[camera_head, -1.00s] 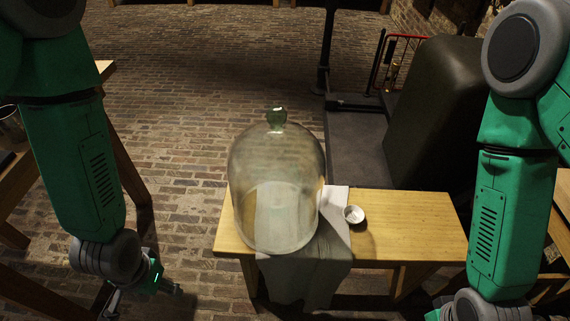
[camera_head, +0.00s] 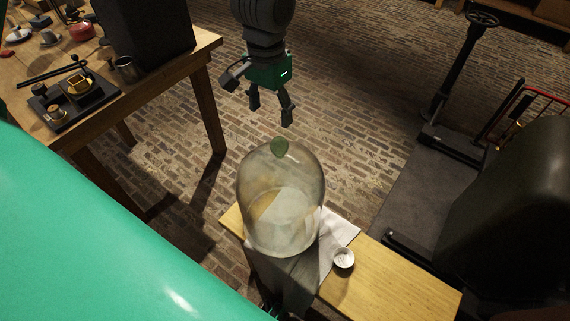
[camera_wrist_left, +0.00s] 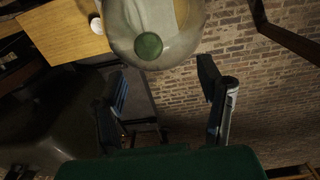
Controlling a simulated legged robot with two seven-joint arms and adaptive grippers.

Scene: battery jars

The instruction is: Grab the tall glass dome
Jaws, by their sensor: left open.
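The tall glass dome (camera_head: 262,218) stands upright on a wooden bench (camera_head: 405,285), partly over a grey cloth (camera_head: 283,280). It is clear, faintly green glass with a round green knob (camera_head: 279,147) on top. My left gripper (camera_head: 271,112) hangs fingers down above and beyond the knob, open and empty, apart from the glass. In the left wrist view the dome (camera_wrist_left: 185,42) is at the top, its knob (camera_wrist_left: 148,46) just past the open fingers of my left gripper (camera_wrist_left: 163,92). My right gripper is not in view.
A wooden table (camera_head: 205,45) with a tray (camera_head: 78,105) and a metal cup (camera_head: 127,70) is at upper left. A large dark rounded object (camera_head: 515,210) stands at right. Brick floor lies behind the dome.

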